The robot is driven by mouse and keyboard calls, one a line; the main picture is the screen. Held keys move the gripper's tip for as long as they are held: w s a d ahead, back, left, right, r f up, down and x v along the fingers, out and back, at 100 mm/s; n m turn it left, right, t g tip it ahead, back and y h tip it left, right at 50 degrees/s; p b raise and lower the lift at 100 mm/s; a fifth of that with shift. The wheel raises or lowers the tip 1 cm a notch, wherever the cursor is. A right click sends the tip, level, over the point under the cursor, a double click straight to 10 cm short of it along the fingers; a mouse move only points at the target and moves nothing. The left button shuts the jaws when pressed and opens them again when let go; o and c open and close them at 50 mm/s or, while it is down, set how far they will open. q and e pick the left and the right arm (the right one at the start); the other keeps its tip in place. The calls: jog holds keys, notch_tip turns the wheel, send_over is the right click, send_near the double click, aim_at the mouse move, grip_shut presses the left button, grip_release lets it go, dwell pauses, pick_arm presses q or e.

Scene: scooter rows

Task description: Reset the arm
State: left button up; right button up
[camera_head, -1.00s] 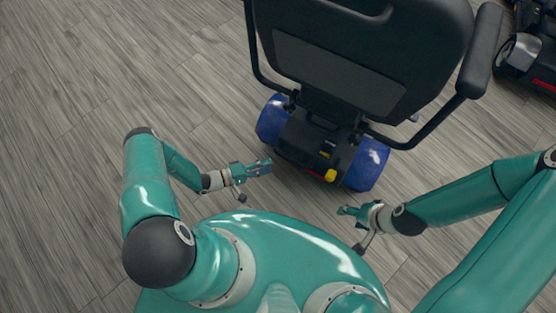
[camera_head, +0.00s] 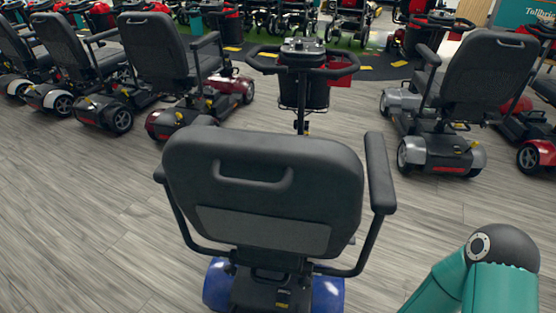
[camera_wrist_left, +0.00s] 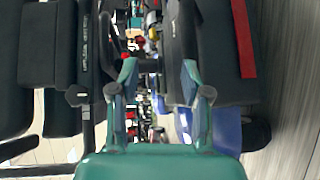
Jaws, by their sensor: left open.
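My left gripper (camera_wrist_left: 160,80) shows in the left wrist view with its two teal fingers apart and nothing between them. It faces the rear of a scooter. The scooter's dark seat (camera_wrist_left: 50,60) is at the left of that view, and its blue wheel cover (camera_wrist_left: 225,128) is at the right. In the head view the left gripper is out of frame. My right arm (camera_head: 480,270) shows only as a teal link and dark joint at the lower right; its gripper is out of frame. The scooter's black seat back (camera_head: 265,185) stands straight ahead.
Rows of scooters stand at the left (camera_head: 165,60) and right (camera_head: 470,90). Bare wood-look floor (camera_head: 80,230) lies to the left.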

pick_arm(q)
jog(key=s+d+r+m+g+h, duration=0.1)
jog(key=d+r+m+g+h, duration=0.1)
jog(key=d+r+m+g, duration=0.6)
jog(key=s+d+r+m+g+y, duration=0.25)
jog(key=s+g+y, duration=0.45)
jog(key=s, duration=0.6)
jog(key=w+a+n+t+y, duration=0.2)
jog(key=a+n+t+y, duration=0.2)
jog(key=n+t, duration=0.15)
notch_tip(320, 180, up, 21)
jog(key=p, duration=2.1)
jog(key=shift+a+r+t, duration=0.2)
jog(key=shift+t, duration=0.15)
